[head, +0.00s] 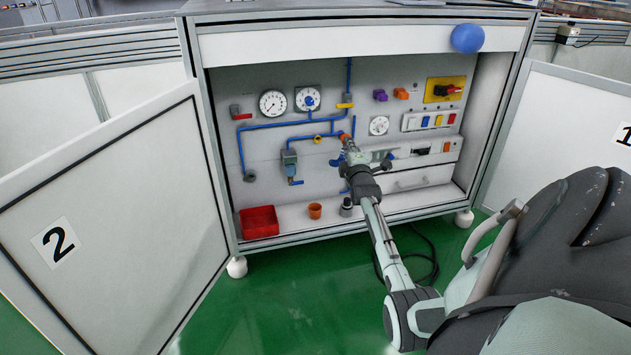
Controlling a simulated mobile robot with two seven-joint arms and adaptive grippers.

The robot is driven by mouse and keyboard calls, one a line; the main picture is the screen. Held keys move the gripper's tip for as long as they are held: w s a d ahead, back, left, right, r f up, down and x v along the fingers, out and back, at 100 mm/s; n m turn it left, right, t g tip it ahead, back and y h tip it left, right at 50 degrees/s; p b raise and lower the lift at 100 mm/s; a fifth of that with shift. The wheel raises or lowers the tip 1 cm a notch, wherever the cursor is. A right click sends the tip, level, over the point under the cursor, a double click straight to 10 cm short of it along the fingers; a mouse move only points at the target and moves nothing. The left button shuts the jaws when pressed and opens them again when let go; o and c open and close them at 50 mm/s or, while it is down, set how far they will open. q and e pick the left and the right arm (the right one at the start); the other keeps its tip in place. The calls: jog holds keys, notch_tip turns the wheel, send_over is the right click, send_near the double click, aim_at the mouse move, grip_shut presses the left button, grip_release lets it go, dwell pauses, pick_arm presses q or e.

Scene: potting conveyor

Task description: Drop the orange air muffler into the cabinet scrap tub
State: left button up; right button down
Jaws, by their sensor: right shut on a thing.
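The orange air muffler (341,134) is a small orange piece at the blue pipework on the cabinet's back panel. My right gripper (347,145) reaches into the cabinet from the lower right and is shut on it; the jaws partly hide it. I cannot tell whether the muffler still touches the pipe. The scrap tub (259,222) is a red open box on the cabinet floor at the left, below and left of the gripper. My left gripper is not in view.
An orange cup (315,211) and a dark bottle (346,208) stand on the cabinet floor, right of the tub. Gauges, including a round gauge (272,103), and blue pipes (275,125) cover the panel. The left door (110,215) and right door (570,140) stand open.

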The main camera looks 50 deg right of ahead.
jog(key=s+d+r, duration=0.2)
jog(key=d+r, duration=0.2)
jog(key=r, duration=0.6)
jog(key=w+a+r+n+t+y, duration=0.2)
jog(key=a+r, duration=0.1)
jog(key=a, duration=0.3)
jog(key=a+f+n+t+y, duration=0.1)
jog(key=a+n+y, duration=0.15)
jog(key=a, duration=0.65)
jog(key=a+f+n+t+y, duration=0.15)
jog(key=a+y, duration=0.25)
jog(key=a, duration=0.6)
jog(key=a+f+n+y, duration=0.2)
jog(key=a+y, duration=0.1)
jog(key=a, duration=0.6)
jog(key=s+a+r, duration=0.1)
jog(key=s+a, duration=0.5)
jog(key=a, duration=0.6)
jog(key=s+a, duration=0.6)
jog(key=a, duration=0.6)
jog(key=shift+r, duration=0.35)
